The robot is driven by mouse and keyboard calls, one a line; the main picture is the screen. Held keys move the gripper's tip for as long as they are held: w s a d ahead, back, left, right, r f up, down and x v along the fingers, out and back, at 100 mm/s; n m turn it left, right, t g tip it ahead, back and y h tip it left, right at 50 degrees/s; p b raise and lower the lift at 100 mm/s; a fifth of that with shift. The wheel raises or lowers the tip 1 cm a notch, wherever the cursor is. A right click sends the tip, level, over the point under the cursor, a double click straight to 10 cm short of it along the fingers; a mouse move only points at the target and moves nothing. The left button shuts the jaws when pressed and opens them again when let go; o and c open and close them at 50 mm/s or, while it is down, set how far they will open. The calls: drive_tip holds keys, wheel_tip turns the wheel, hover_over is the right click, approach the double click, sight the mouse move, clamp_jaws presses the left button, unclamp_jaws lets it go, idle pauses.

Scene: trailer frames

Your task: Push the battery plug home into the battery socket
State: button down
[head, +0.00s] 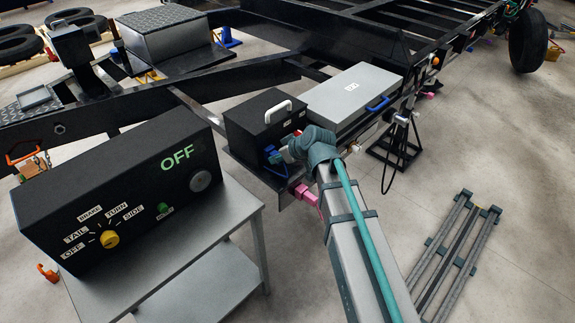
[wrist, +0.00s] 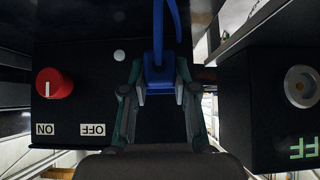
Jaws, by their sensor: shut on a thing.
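My gripper (wrist: 160,92) is shut on a blue plug (wrist: 158,72), with one finger on each side of it in the wrist view. A blue cable (wrist: 158,22) runs from the plug to the top of that picture. In the head view, my gripper (head: 286,154) is at the lower right side of a black box with a white handle (head: 262,108), and a bit of blue (head: 272,156) shows at its tip. The plug is in front of a dark face. The battery socket is hidden, so I cannot tell how deep the plug sits.
A red knob (wrist: 54,83) with ON and OFF labels is left of the plug. The control box (head: 120,190), reading OFF, stands on a grey table (head: 225,210) at left. A grey box (head: 350,95) is beside the black box. A pink connector (head: 305,193) is below my gripper.

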drive_tip(key=c, duration=0.8)
unclamp_jaws()
drive_tip(key=v, duration=1.2)
